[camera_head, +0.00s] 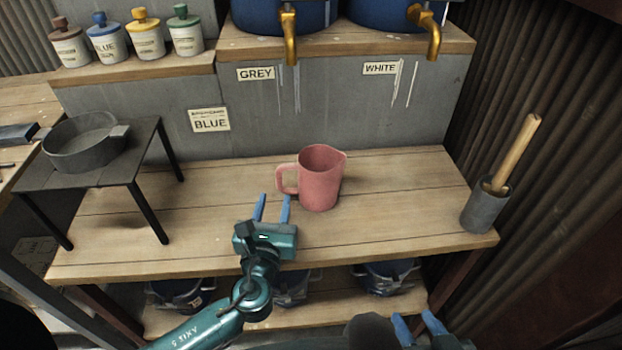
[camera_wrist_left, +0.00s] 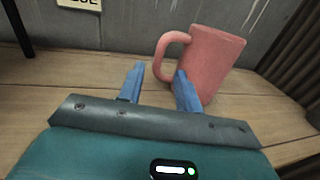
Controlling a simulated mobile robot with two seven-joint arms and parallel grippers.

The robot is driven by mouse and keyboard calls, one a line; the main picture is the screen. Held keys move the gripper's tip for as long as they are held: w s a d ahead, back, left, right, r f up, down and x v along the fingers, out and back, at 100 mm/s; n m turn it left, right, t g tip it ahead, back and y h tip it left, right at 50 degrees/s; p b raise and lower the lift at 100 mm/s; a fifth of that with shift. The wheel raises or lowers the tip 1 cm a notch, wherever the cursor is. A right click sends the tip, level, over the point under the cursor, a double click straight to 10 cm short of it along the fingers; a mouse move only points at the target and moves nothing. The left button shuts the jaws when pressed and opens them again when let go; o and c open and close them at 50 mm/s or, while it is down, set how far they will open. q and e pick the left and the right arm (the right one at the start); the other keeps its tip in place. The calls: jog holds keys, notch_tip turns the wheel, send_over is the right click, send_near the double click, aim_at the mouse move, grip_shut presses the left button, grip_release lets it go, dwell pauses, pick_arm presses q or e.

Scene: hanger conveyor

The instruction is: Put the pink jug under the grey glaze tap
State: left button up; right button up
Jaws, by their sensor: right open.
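The pink jug (camera_head: 321,183) stands upright on the wooden bench, a little right of below the GREY label, with its handle to the left. It also shows in the left wrist view (camera_wrist_left: 213,60). The grey glaze tap (camera_head: 289,38) is a brass spout above the GREY label. My left gripper (camera_head: 273,203) is open and empty, just in front and left of the jug. In the left wrist view its right finger overlaps the jug's lower left side; I cannot tell whether they touch. My right gripper (camera_head: 414,318) is open at the bottom edge, in front of the bench.
The white tap (camera_head: 425,40) is to the right. A grey mortar (camera_head: 484,207) with a wooden-handled tool stands at the bench's right end. A small black table (camera_head: 146,150) with a dark pan (camera_head: 78,146) stands at the left. Lidded jars line the shelf. The bench around the jug is clear.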

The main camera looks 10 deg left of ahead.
aim_at(279, 180)
pick_arm(q)
jog(key=w, duration=0.8)
jog(key=shift+a, duration=0.35)
jog(key=shift+s, duration=0.1)
grip_shut()
